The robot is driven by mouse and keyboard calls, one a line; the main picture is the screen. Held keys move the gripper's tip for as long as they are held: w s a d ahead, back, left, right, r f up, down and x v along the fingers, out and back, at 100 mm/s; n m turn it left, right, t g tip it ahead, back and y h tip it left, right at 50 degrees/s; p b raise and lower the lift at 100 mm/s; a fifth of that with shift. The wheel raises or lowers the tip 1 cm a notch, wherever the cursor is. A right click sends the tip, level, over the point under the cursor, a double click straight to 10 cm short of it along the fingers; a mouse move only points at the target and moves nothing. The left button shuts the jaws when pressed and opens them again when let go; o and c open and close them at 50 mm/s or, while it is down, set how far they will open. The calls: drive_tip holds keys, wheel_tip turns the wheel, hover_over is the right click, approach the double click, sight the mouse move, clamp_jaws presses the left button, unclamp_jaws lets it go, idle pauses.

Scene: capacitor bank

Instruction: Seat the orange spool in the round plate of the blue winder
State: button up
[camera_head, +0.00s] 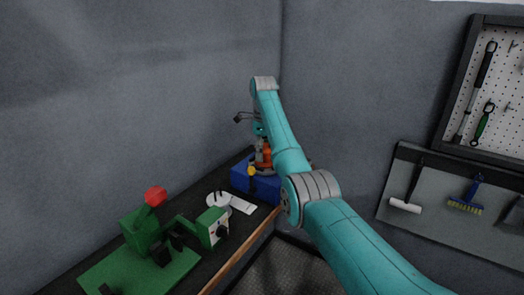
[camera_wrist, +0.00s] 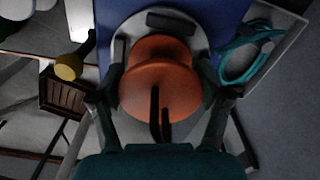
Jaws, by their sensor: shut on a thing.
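The orange spool (camera_wrist: 160,82) stands between the two fingers of my gripper (camera_wrist: 160,95) in the wrist view, its round flange facing the camera. The fingers are shut on its sides. The grey round plate (camera_wrist: 194,24) of the blue winder (camera_wrist: 231,12) shows beyond and around the spool. I cannot tell whether the spool touches the plate or hangs just above it. In the head view, the blue winder (camera_head: 240,181) sits at the far end of the bench, and the orange spool (camera_head: 267,153) shows small above it, partly hidden by my arm.
A yellow knob (camera_wrist: 68,67) sticks out beside the winder. A teal coil (camera_wrist: 247,55) lies in a tray on the other side. In the head view, a green machine with a red knob (camera_head: 155,196) stands nearer on the bench. Walls (camera_head: 225,70) close in behind.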

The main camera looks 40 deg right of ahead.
idle(0.4)
drive_tip(key=o, duration=1.2)
drive_tip(key=shift+r, duration=0.2)
